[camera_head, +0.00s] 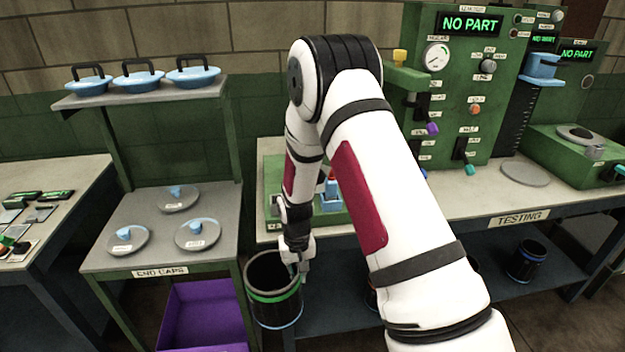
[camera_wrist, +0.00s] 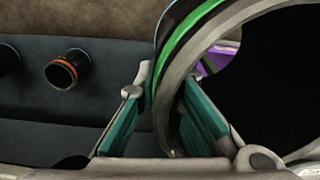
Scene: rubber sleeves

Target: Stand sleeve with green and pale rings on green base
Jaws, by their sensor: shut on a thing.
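The black sleeve with a green ring and a pale band (camera_head: 273,312) hangs upright in front of the testing bench, its open end up. My gripper (camera_head: 301,268) is shut on its right-hand wall. In the wrist view, the teal pads of my gripper (camera_wrist: 165,125) lie on either side of the wall of the sleeve (camera_wrist: 186,42), one inside and one outside; its dark opening fills the right. A green flat fixture (camera_head: 272,172) sits on the bench's left end, largely hidden behind my arm; I cannot tell whether it is the green base.
The testing bench (camera_head: 480,208) has a lower shelf holding a blue-ringed sleeve (camera_head: 527,260); an orange-ringed sleeve (camera_wrist: 68,70) shows in the wrist view. A purple bin (camera_head: 205,318) stands below the end-caps table (camera_head: 150,258). A green test machine (camera_head: 480,90) stands at the back.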

